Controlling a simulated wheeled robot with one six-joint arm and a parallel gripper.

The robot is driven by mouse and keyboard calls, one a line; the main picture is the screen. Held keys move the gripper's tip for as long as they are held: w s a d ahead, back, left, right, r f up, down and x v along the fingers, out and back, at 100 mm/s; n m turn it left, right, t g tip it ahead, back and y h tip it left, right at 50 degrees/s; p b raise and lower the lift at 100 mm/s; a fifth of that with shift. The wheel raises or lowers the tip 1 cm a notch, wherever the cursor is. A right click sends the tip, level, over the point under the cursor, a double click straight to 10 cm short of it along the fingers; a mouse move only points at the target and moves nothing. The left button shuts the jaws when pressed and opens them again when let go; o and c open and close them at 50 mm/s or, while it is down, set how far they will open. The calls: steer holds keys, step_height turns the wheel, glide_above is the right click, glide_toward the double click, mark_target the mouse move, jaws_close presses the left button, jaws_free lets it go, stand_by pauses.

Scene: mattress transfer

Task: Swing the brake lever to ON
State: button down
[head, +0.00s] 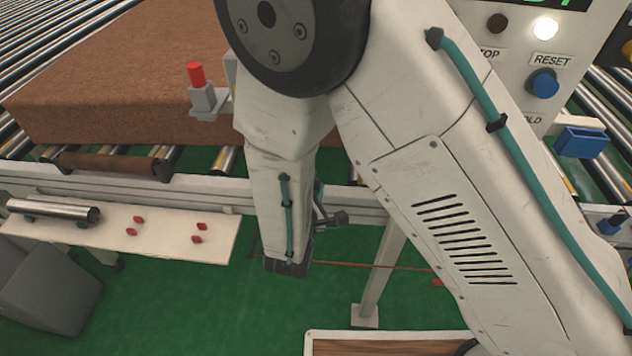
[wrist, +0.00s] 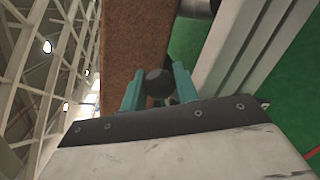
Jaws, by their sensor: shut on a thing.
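In the wrist view, my gripper (wrist: 158,92) has its two teal fingers on either side of a round black knob (wrist: 157,82), closed on it. The knob looks like the end of the brake lever; the lever's shaft is mostly hidden behind the knob and fingers. In the head view, my arm hangs down in front of the conveyor rail and hides most of the gripper and lever. No ON or OFF mark for the lever is readable, so I cannot tell its setting.
A brown mattress (head: 110,75) lies on the roller conveyor behind the rail (head: 120,182). A white shelf (head: 175,240) carries a loose metal roller (head: 55,210) and several red pieces. A control panel (head: 520,85) stands right. A wood-filled tray (head: 312,338) sits at the bottom. Green floor is open below.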

steer(key=shift+d+f, duration=0.1)
steer(key=c, duration=1.1)
jaws_free()
steer(key=shift+s, duration=0.15)
steer(key=v, duration=0.7)
steer(key=shift+s, duration=0.3)
